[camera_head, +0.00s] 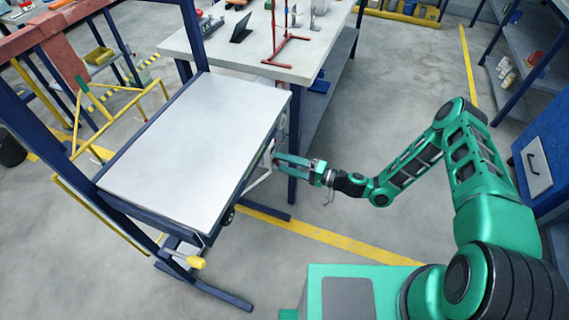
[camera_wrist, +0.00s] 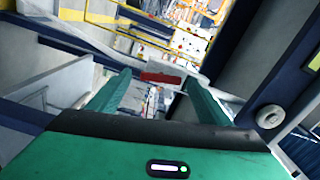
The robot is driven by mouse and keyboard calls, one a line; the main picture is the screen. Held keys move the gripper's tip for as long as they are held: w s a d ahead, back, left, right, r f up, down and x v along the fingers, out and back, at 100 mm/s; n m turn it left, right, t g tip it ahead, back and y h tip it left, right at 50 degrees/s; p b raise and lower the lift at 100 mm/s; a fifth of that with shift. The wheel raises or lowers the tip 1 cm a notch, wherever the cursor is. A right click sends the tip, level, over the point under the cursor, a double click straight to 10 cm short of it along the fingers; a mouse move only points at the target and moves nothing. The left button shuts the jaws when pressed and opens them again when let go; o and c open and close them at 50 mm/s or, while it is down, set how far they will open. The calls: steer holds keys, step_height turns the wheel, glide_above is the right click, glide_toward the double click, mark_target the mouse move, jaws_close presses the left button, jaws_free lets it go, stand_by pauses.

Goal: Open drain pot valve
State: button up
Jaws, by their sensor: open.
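My gripper (camera_head: 280,163) reaches left to the right side of a metal-topped bench (camera_head: 195,140). Its two green fingers are apart, and it holds nothing that I can make out. In the wrist view, a small red bar (camera_wrist: 160,77), which looks like the valve handle, lies across the gap near the fingertips. I cannot tell whether the fingers touch it. In the head view, a pale fitting with a bent pipe (camera_head: 258,182) sits on the bench side by the fingertips. The drain pot itself is not clearly seen.
A blue post (camera_head: 293,145) of the white-topped table (camera_head: 300,68) stands close behind my gripper. A yellow-knobbed handle (camera_head: 190,262) sticks out at the bench's front. A blue cabinet (camera_head: 540,150) is at the right. The floor between bench and cabinet is mostly clear.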

steer(key=shift+a, duration=0.15)
steer(key=shift+c, duration=0.4)
steer(key=c, duration=1)
steer(key=shift+o, duration=0.2)
steer(key=shift+m, duration=1.3)
steer(key=shift+f, duration=0.1)
steer(key=o, duration=1)
steer(key=shift+o, duration=0.2)
steer(key=v, duration=1.1)
